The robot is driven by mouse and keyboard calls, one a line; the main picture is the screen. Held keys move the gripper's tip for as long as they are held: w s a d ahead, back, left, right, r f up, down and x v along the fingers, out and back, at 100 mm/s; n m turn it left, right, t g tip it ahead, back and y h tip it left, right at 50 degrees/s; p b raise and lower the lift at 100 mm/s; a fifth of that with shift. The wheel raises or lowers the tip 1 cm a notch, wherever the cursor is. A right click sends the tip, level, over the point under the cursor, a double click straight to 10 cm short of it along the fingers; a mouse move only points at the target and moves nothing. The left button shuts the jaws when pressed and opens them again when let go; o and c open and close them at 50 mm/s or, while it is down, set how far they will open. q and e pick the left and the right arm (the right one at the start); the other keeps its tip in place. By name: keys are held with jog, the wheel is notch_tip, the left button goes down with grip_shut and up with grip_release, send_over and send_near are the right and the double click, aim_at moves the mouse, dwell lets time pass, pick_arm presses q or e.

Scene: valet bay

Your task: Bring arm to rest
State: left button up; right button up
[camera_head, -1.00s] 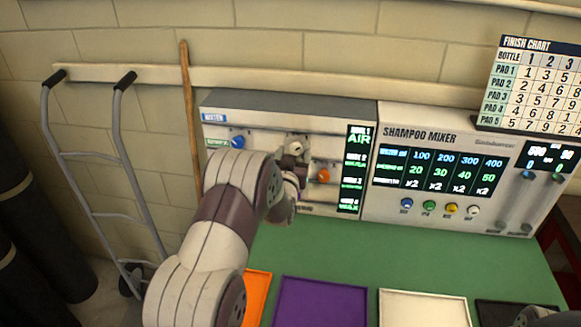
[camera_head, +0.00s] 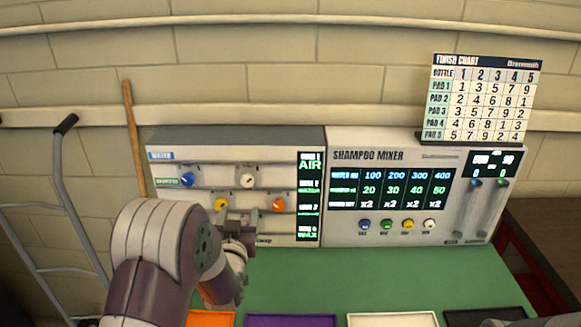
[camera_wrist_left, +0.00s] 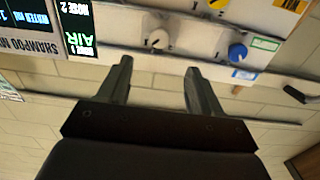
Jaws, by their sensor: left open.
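My left arm comes in from the lower left in the head view. Its gripper (camera_head: 240,222) is in front of the lower part of the grey knob panel (camera_head: 225,139), just right of a yellow knob (camera_head: 221,204). In the left wrist view the two fingers (camera_wrist_left: 158,68) stand apart with nothing between them. Beyond them are a white knob (camera_wrist_left: 157,40) and a blue knob (camera_wrist_left: 238,53) on the panel. I cannot tell from the head view how far the fingertips are from the panel.
The shampoo mixer (camera_head: 408,148) adjoins the panel on the right, with a finish chart (camera_head: 482,98) above it. An orange pad (camera_head: 210,319), a purple pad (camera_head: 290,320) and a white pad (camera_head: 392,319) lie along the green bench (camera_head: 370,278). A hand truck (camera_head: 65,190) and wooden pole (camera_head: 133,140) stand left.

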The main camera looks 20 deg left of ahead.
pick_arm(q)
jog(key=s+d+f+g+h, duration=0.3)
jog(key=s+d+f+g, duration=0.1)
jog(key=s+f+g, duration=0.75)
jog(key=s+d+r+m+g+h, duration=0.1)
jog(key=s+d, duration=0.5)
jog(key=s, duration=0.6)
jog(key=r+m+g, duration=0.1)
jog(key=m+g, duration=0.1)
jog(key=g, duration=0.1)
jog(key=shift+s+d+r+h, duration=0.3)
jog(key=shift+s+r, duration=0.1)
jog(key=shift+g, duration=0.25)
